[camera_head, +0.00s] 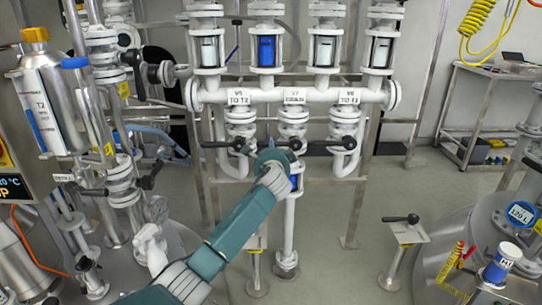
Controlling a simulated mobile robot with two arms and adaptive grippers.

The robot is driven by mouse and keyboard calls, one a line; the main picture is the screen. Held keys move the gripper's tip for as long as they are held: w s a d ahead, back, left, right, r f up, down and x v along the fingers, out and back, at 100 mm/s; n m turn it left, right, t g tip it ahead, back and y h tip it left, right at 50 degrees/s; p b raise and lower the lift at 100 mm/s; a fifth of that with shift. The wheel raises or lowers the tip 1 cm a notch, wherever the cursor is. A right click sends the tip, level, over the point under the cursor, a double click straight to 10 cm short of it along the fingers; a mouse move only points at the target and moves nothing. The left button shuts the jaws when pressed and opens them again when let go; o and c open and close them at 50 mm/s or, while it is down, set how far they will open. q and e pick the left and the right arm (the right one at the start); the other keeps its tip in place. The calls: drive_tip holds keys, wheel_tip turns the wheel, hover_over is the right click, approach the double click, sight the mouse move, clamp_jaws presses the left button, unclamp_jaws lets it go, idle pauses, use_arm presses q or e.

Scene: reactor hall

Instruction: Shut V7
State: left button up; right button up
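The white label reading V7 (294,96) is fixed to the white manifold pipe, between the V5 and V6 labels. Below it is a white flanged valve (293,118). A black lever (293,144) shows in part at this valve, just behind the end of my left arm. My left gripper (275,155) is at the end of the teal arm that comes in from the lower left. It is in front of the lever, and the fingers are mostly hidden by the wrist. I cannot tell whether they touch or grasp the lever. My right gripper is not in view.
Black levers of V5 (222,144) and V6 (340,143) sit close on either side. A silver T2 bottle (58,105) and piping crowd the left. A stand with a black lever (402,219) and a tank (480,235) are at right. Floor between is clear.

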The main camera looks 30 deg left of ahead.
use_arm(q)
drive_tip(key=shift+v, duration=2.55)
